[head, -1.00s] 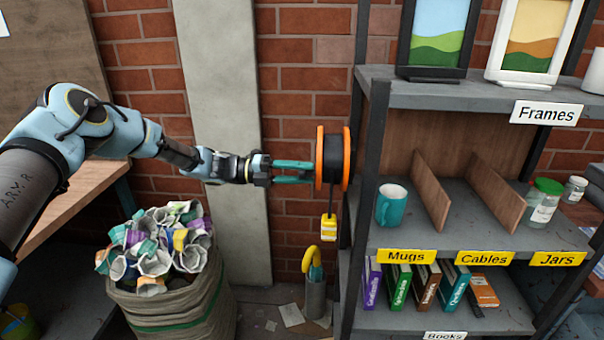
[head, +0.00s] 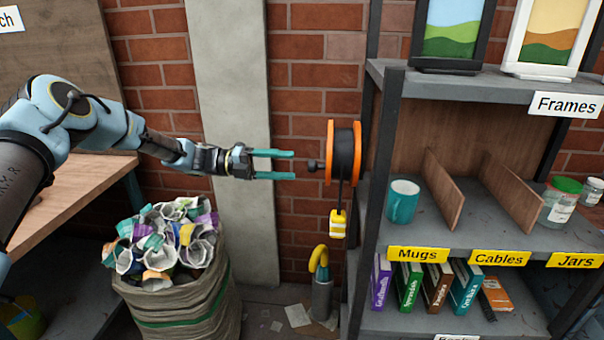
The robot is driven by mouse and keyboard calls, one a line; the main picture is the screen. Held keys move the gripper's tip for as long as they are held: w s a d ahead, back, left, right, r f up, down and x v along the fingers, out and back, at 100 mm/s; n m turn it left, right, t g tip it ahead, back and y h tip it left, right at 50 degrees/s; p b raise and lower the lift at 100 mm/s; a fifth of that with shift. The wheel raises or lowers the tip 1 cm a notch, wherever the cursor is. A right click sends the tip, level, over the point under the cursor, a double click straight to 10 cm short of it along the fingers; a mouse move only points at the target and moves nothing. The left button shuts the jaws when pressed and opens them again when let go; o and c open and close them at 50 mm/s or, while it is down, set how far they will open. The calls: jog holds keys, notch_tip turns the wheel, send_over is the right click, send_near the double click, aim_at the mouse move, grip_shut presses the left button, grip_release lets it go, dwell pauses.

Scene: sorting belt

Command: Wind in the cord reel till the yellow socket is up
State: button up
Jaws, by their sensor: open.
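The cord reel (head: 344,153) has orange rims and dark cord wound on it, and it is at the left side of the shelf unit. A small dark knob (head: 313,166) sticks out from its left face. The yellow socket (head: 338,223) hangs on the cord below the reel, clear of the floor. My gripper (head: 293,165) has two teal fingers, open and empty. It points right at the knob, with a small gap between its fingertips and the knob.
The shelf unit (head: 393,150) stands to the right, holding a teal mug (head: 403,201), jars and books. A full sack (head: 180,305) of crumpled cans and paper stands below my arm. A grey holder (head: 322,296) with a yellow-handled umbrella is under the socket.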

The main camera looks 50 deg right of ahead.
jog(key=shift+b+v, duration=0.4)
jog(key=shift+v, duration=1.45)
